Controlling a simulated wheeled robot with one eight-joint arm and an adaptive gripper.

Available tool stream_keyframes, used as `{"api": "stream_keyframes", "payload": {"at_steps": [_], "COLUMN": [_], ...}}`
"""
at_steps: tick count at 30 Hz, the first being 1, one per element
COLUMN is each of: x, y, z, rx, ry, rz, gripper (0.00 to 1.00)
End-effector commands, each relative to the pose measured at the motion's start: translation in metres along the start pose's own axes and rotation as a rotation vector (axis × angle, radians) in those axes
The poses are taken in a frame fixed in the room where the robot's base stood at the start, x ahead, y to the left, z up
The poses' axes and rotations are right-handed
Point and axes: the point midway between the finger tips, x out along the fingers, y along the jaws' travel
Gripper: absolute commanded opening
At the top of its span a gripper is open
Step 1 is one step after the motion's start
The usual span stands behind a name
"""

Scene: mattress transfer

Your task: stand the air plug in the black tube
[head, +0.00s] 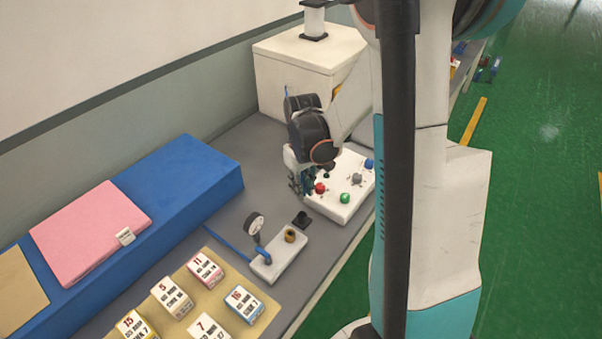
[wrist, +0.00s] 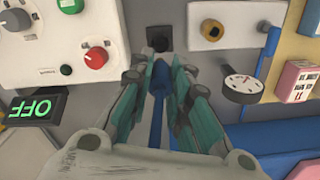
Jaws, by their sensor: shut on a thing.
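My gripper (wrist: 160,76) is shut on the blue air plug (wrist: 159,80); a blue strip, apparently its hose, runs back between the fingers. The black tube (wrist: 158,38), a short square-looking black piece with a dark opening, lies just beyond the fingertips in the wrist view. The plug's tip appears close below it in the picture; I cannot tell the height between them. In the head view my gripper (head: 299,182) hangs by the control panel, and the black tube (head: 301,219) stands on the grey bench nearer the camera. The plug is hardly visible there.
A white panel with coloured knobs (head: 343,193) stands beside my gripper. A white block (head: 268,266) with a brass fitting and a gauge (head: 254,223) is close to the tube. Several labelled boxes (head: 205,269) and a blue mattress (head: 190,170) lie left.

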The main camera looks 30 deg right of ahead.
Motion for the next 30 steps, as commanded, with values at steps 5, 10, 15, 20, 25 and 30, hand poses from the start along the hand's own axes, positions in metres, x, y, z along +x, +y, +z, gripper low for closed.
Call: {"api": "stream_keyframes", "payload": {"at_steps": [5, 10, 15, 20, 25, 30], "x": [0.001, 0.001, 0.002, 0.012, 0.026, 0.042], "y": [0.0, 0.0, 0.0, 0.0, 0.0, 0.0], "z": [0.0, 0.0, 0.0, 0.0, 0.0, 0.0], "rx": [0.0, 0.0, -0.001, -0.001, -0.001, -0.001], "ry": [0.0, 0.0, 0.0, 0.0, 0.0, 0.0], "rz": [0.0, 0.0, 0.0, 0.0, 0.0, 0.0], "gripper": [0.0, 0.0, 0.0, 0.0, 0.0, 0.0]}}
